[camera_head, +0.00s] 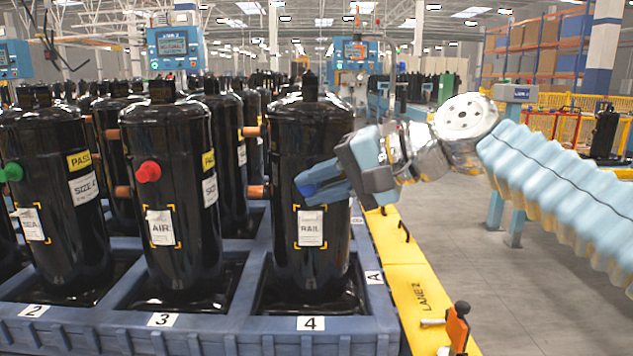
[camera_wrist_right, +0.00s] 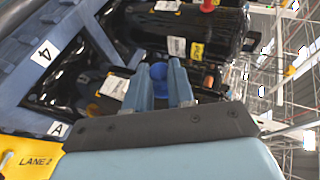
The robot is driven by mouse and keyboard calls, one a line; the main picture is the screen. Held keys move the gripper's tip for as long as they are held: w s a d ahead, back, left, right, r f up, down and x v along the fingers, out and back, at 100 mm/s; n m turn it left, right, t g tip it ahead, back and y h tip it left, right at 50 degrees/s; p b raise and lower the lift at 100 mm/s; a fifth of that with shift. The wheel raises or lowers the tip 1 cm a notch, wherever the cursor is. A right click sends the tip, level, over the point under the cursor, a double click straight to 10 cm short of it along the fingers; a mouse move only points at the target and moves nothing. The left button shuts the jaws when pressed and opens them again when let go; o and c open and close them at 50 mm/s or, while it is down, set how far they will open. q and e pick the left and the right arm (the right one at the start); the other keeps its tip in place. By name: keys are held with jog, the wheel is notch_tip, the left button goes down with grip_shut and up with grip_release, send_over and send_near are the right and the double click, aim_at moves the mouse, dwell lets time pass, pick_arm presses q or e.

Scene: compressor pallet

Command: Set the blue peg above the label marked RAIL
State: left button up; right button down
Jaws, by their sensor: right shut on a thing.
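The label marked RAIL (camera_head: 310,228) is on the front of the black compressor (camera_head: 312,135) in bay 4. My right gripper (camera_head: 314,182) is in front of that compressor, above the label and a little to its right. In the right wrist view, its two blue fingers (camera_wrist_right: 160,78) are shut on the blue peg (camera_wrist_right: 158,71), whose rounded end shows between them. In the head view the fingers largely hide the peg. I cannot tell whether the peg touches the compressor. A label with yellow corners (camera_wrist_right: 115,87) lies beside the fingers in the wrist view. My left gripper is out of view.
The compressor marked AIR (camera_head: 165,190) holds a red peg (camera_head: 148,172); the one at far left has a green peg (camera_head: 11,173). A blue pallet (camera_head: 215,330) carries them. A yellow LANE 2 rail (camera_head: 420,295) with an orange-handled clamp (camera_head: 457,328) runs along its right.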

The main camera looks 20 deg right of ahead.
jog(key=w, duration=0.1)
jog(key=w+d+p, duration=0.1)
jog(key=w, duration=0.1)
jog(key=shift+r, duration=0.1)
jog(key=shift+w+d+p, duration=0.25)
jog(key=shift+w+p, duration=0.35)
jog(key=shift+w, duration=0.5)
dwell(1.0)
jog(key=shift+w+d+p, duration=0.2)
jog(key=shift+w+p, duration=0.25)
jog(key=shift+w, duration=0.2)
dwell(0.6)
jog(key=c, duration=0.9)
grip_release()
